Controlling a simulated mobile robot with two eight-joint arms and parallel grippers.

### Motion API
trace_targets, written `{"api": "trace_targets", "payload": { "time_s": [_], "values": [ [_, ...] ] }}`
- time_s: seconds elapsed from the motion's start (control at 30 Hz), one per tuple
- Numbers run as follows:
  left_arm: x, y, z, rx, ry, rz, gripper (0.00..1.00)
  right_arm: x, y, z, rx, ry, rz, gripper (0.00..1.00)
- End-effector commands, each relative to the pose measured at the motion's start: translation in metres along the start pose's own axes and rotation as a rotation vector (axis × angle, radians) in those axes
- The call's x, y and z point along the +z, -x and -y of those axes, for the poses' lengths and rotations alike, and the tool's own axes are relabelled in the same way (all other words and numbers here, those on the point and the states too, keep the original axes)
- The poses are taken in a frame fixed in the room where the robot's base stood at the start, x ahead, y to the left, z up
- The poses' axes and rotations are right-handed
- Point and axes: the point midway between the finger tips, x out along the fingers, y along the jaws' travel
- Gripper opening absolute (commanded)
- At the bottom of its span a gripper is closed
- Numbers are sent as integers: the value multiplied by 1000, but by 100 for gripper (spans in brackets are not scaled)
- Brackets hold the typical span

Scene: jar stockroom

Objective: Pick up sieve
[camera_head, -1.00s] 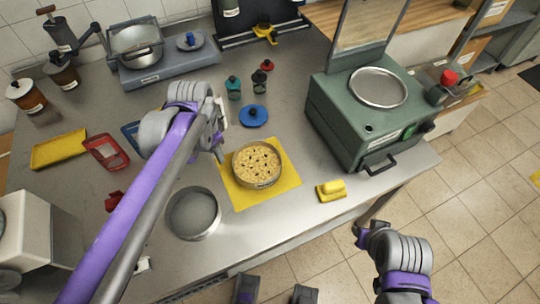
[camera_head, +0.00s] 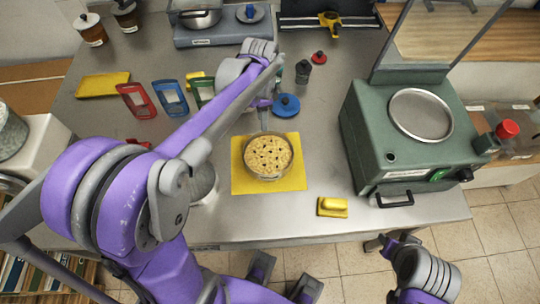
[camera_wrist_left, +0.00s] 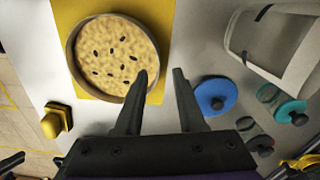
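A round pan-like vessel (camera_head: 268,156) holds lumpy beige contents with dark specks. It lies on a yellow mat (camera_head: 297,183) near the counter's front. An empty round grey metal pan (camera_head: 205,184) stands left of the mat, partly hidden by my left arm. I cannot tell for certain which one is the sieve. My left gripper (camera_head: 264,122) points down by the far rim of the filled vessel. In the left wrist view the gripper (camera_wrist_left: 161,74) is open and empty, one fingertip overlapping the edge of the filled vessel (camera_wrist_left: 112,57). My right gripper (camera_head: 384,241) is low, off the counter's front edge.
A blue lid (camera_head: 286,105) lies just behind the mat. A yellow block (camera_head: 332,207) sits right of it. A green machine (camera_head: 375,140) with a round metal tray on top stands at the right. Red, blue and green frames and a yellow slab (camera_head: 103,85) lie at the left.

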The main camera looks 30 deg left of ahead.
Motion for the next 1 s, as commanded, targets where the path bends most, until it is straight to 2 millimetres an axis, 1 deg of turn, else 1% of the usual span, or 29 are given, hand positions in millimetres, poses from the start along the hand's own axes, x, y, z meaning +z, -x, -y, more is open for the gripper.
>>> {"api": "trace_targets", "payload": {
  "time_s": [0.03,0.1,0.27,0.53,0.67,0.87,1.0],
  "values": [
    [0,-8,0,0,0,0,39,1,-1,0,0,0,1,33],
    [0,-15,0,0,0,0,39,1,-2,0,0,0,1,33],
    [0,-26,-1,0,0,0,39,1,-2,0,0,0,1,33],
    [1,-64,-3,0,1,0,39,3,-4,0,0,0,2,33],
    [1,-71,-3,0,1,0,39,3,-4,0,0,0,2,33],
    [1,-71,-3,0,1,0,39,3,-4,0,0,0,2,33],
    [1,-71,-3,0,1,0,14,3,-4,0,0,0,2,33]
  ]
}}
